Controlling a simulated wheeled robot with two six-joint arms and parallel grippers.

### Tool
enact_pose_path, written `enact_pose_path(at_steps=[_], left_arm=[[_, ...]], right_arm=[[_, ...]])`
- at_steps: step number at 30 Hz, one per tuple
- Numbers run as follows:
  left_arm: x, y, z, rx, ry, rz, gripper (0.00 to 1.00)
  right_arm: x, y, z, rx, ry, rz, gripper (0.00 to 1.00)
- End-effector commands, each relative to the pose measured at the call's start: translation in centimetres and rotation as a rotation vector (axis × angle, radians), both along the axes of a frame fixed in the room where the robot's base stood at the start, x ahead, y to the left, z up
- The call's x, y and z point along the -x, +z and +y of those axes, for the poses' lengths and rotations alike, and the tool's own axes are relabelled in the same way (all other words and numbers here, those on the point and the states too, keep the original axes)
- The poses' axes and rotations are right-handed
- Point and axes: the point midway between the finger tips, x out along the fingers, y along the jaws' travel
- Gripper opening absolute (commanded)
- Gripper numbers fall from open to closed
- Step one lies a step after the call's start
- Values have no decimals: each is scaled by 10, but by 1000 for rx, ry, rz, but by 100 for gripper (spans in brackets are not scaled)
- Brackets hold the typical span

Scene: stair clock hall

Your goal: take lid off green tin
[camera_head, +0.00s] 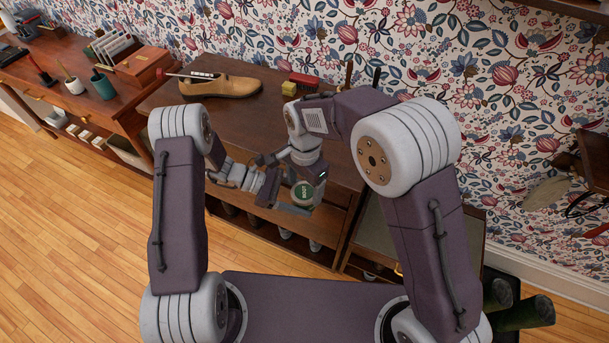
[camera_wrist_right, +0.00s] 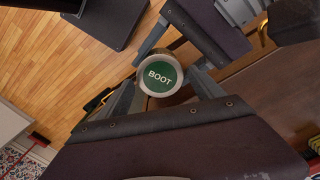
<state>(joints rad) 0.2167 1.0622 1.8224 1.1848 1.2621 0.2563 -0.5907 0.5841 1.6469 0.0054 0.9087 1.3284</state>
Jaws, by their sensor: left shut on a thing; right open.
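The green tin (camera_head: 303,192) shows its round green top marked "BOOT" with a pale rim. It also shows in the right wrist view (camera_wrist_right: 160,76), facing the camera. My left gripper (camera_head: 283,190) comes in from the left and is shut on the tin, holding it near the bench's front edge. My right gripper (camera_head: 310,172) is above the tin and open. In the right wrist view its two fingers (camera_wrist_right: 163,95) reach to either side of the tin's top. I cannot tell if they touch it. The tin's side is mostly hidden.
Shelves are below the bench. A second desk at the left holds a wooden box (camera_head: 144,66) and cups. The floor at left is clear.

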Motion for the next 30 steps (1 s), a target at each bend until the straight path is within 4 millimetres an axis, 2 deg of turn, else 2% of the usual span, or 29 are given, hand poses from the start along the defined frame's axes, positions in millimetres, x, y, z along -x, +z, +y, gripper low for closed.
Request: enact_pose_path(at_steps=[3, 10, 16, 20, 23, 30], left_arm=[[0, 0, 0, 1, 0, 0, 0], [0, 0, 0, 1, 0, 0, 0], [0, 0, 0, 0, 0, 0, 0], [0, 0, 0, 0, 1, 0, 0], [0, 0, 0, 0, 1, 0, 0], [0, 0, 0, -1, 1, 0, 0]], right_arm=[[0, -7, 0, 1, 0, 1, 76], [0, -8, 0, 0, 0, 0, 76], [0, -8, 0, 0, 0, 0, 21], [0, -7, 0, 1, 32, 1, 19], [0, -7, 0, 0, 204, 0, 18], [0, -7, 0, 0, 1006, -2, 18]])
